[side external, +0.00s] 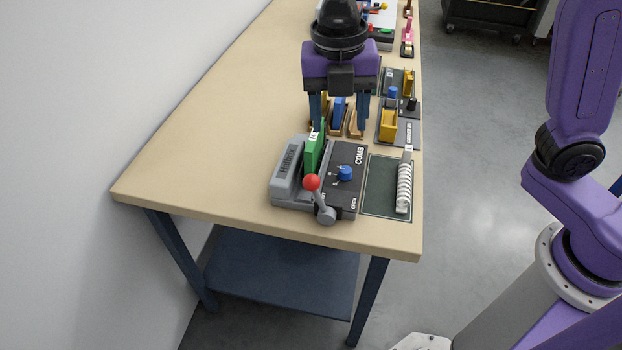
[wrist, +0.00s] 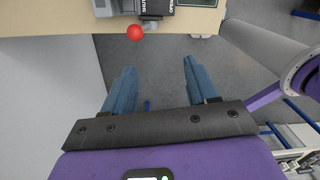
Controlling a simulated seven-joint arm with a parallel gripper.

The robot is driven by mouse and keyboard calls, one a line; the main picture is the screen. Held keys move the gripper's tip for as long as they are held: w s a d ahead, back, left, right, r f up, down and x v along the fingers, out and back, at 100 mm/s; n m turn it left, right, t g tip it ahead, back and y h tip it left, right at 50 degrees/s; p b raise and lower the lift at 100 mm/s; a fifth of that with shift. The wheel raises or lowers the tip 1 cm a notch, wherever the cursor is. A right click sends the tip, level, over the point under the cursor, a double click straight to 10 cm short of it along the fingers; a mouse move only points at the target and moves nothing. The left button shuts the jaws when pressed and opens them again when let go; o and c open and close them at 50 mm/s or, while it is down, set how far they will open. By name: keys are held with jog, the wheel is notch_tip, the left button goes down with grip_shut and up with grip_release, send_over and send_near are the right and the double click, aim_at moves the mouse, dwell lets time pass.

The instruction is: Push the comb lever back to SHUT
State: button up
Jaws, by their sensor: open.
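The comb machine (side external: 287,183) is a grey and black unit at the near end of the bench, with a blue knob (side external: 345,173) and SHUT and OPEN labels. Its lever has a red ball (side external: 312,183) and a grey pivot (side external: 326,215). The lever leans up and left from the pivot; in the wrist view the ball (wrist: 135,33) is nearer the SHUT label than OPEN. I cannot tell whether it is at its stop. My gripper (side external: 339,128) is open and empty, apart from the lever. In the wrist view, floor shows between its fingers (wrist: 163,72).
A green book-like block (side external: 314,152) stands on the machine. A dark mat (side external: 380,190) with a white comb coil (side external: 404,187) lies to its right. A yellow holder (side external: 388,125) and coloured blocks stand behind. The left of the bench (side external: 215,130) is clear; a wall runs alongside.

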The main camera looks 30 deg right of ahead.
aim_at(310, 176)
jog(key=w+a+n, duration=0.4)
jog(key=f, duration=0.5)
jog(key=d+f, duration=0.1)
jog(key=f, duration=1.1)
jog(key=shift+s+d, duration=0.15)
jog(key=shift+d, duration=0.1)
